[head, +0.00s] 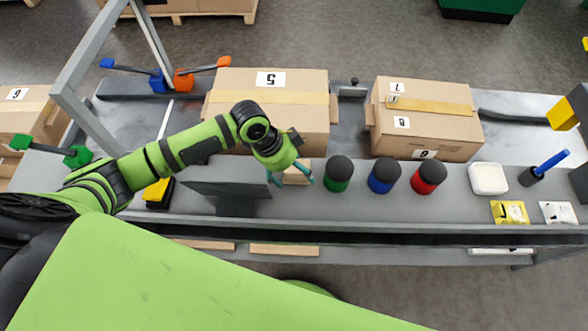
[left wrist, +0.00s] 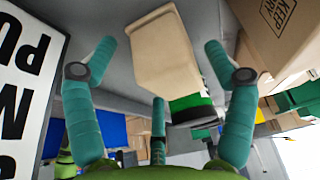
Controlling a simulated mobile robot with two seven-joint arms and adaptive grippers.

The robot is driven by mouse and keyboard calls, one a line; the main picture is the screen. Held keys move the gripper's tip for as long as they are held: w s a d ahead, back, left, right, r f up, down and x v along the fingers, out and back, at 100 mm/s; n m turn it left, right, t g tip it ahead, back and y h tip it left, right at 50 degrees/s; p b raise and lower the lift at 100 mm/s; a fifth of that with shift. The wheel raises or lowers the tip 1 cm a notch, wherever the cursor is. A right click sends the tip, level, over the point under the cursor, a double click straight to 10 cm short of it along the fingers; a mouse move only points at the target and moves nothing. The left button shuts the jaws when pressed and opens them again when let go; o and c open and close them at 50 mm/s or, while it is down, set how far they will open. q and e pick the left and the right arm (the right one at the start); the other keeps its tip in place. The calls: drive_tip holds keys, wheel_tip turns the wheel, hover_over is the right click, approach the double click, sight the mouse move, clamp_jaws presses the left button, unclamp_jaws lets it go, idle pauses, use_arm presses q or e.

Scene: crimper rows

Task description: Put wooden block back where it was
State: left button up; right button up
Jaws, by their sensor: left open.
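The wooden block (head: 297,172) stands on the grey shelf in front of the box marked 5, left of the green-banded jar. In the left wrist view the block (left wrist: 162,50) is a pale piece between and beyond the spread fingers. My left gripper (head: 290,180) is at the block in the head view, its teal fingers on either side of it. In the left wrist view the gripper (left wrist: 160,62) is open, with visible gaps beside the block. The gripper hides part of the block in the head view. My right gripper is not in view.
Green (head: 338,174), blue (head: 384,176) and red (head: 429,178) banded jars stand to the right of the block. Cardboard boxes (head: 315,130) (head: 430,145) stand behind. A dark upright plate (head: 228,192) is to the left. A white dish (head: 488,178) is further right.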

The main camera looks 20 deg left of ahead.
use_arm(q)
drive_tip(key=v, duration=1.1)
drive_tip(key=shift+r+b, duration=0.3)
drive_tip(key=shift+r, duration=0.1)
drive_tip(key=shift+a, duration=0.15)
